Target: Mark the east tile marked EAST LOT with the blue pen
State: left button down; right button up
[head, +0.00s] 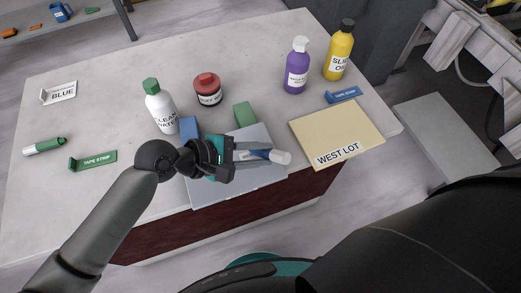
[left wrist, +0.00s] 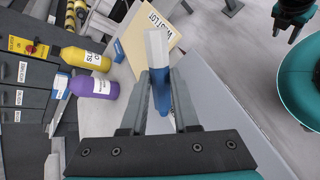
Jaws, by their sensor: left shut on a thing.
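My left gripper (head: 262,155) is shut on the blue pen (head: 254,154), whose white end (head: 281,157) points right. The pen also shows between the fingers in the left wrist view (left wrist: 160,85). Below it lies a plain pale grey tile (head: 235,188) at the slab's front edge; no wording on it is readable, and the arm covers part of it. I cannot tell whether the pen touches it. The beige tile (head: 350,125) to the right reads WEST LOT. A dark and teal part (left wrist: 293,22) at the wrist view's top right may be my right gripper; its jaws are unclear.
Behind the grey tile stand a white water bottle (head: 161,108), a red-lidded jar (head: 207,90), and blue and green blocks (head: 244,114). Purple (head: 296,67) and yellow (head: 339,50) bottles stand at back right. A green pen (head: 45,146) lies left. The slab's back middle is clear.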

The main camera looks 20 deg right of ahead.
pick_arm(q)
jog(key=shift+f, duration=0.1)
dwell(0.9)
jog(key=shift+s+d+p, duration=0.1)
jog(key=shift+s+p, duration=0.15)
jog(key=shift+p, duration=0.65)
jog(key=shift+d, duration=0.1)
dwell(0.6)
jog(key=shift+s+d+p, duration=0.1)
jog(key=shift+s+p, duration=0.15)
jog(key=shift+p, duration=0.3)
dwell(0.4)
jog(key=shift+s+d+p, duration=0.15)
jog(key=shift+s+p, duration=0.15)
jog(key=shift+p, duration=0.2)
jog(key=shift+s+d+p, duration=0.25)
jog(key=shift+s+p, duration=0.15)
jog(key=shift+p, duration=0.45)
dwell(0.7)
jog(key=shift+s+d+p, duration=0.25)
jog(key=shift+s+p, duration=0.05)
jog(key=shift+p, duration=0.25)
dwell(0.6)
dwell(0.3)
